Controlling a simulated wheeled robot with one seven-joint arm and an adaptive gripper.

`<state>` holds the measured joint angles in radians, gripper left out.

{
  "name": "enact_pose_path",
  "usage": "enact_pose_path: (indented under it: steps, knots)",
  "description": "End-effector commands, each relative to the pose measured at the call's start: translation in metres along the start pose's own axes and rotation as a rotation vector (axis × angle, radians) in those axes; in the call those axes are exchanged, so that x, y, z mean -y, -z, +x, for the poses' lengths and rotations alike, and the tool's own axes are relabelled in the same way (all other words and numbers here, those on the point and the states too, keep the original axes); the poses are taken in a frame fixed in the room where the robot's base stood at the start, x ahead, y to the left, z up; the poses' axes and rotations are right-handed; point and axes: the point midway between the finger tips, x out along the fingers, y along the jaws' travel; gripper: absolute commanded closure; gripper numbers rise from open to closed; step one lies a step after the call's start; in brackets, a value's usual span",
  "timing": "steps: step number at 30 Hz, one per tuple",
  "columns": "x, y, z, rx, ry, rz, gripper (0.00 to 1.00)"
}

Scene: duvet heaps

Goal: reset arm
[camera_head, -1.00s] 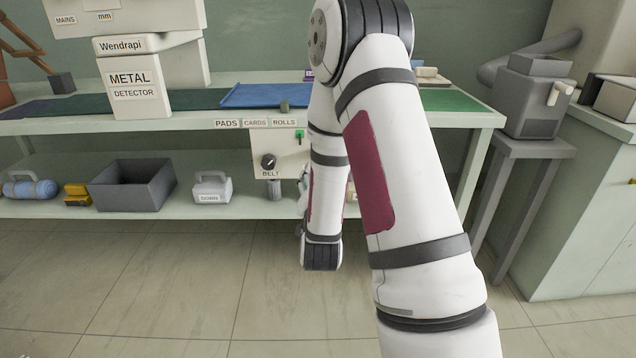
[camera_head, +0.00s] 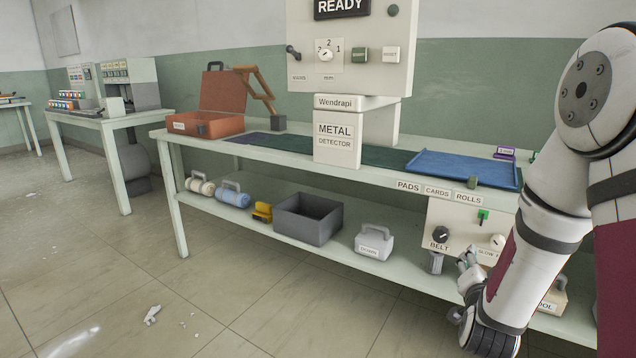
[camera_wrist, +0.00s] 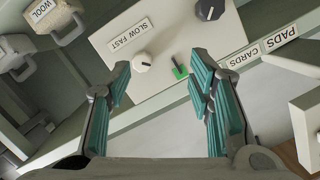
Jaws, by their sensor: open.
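My gripper (camera_wrist: 163,100) is open and empty in the wrist view, its teal-padded fingers spread apart. Beyond the fingers is the belt control panel (camera_wrist: 160,45), with a SLOW FAST knob (camera_wrist: 143,61), a second knob (camera_wrist: 207,9) and a green switch (camera_wrist: 180,70). In the head view my arm is at the right, folded downward, with the gripper (camera_head: 468,270) low beside the belt panel (camera_head: 462,215) and partly hidden behind my arm. I cannot tell in that view how far the fingers are from the panel.
The bench carries a metal detector (camera_head: 338,137), a blue tray (camera_head: 465,169) and an open orange case (camera_head: 208,123). Its lower shelf holds a grey bin (camera_head: 307,219) and a DOWN-labelled block (camera_head: 374,242). Floor at the left is mostly clear, with white scraps (camera_head: 152,315).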

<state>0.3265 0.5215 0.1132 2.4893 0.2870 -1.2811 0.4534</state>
Motion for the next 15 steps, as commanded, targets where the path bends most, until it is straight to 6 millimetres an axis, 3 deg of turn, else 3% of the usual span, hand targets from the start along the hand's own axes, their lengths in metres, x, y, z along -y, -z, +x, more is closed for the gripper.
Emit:
enact_pose_path:
  steps: [1,8,15]
  knots:
    - [0.013,0.002,-0.005,0.050,0.007,-0.013,0.52]
    - [0.051,-0.010,-0.044,0.323,0.009,-0.112,0.52]
    - [0.072,-0.018,-0.115,0.599,0.014,-0.254,0.52]
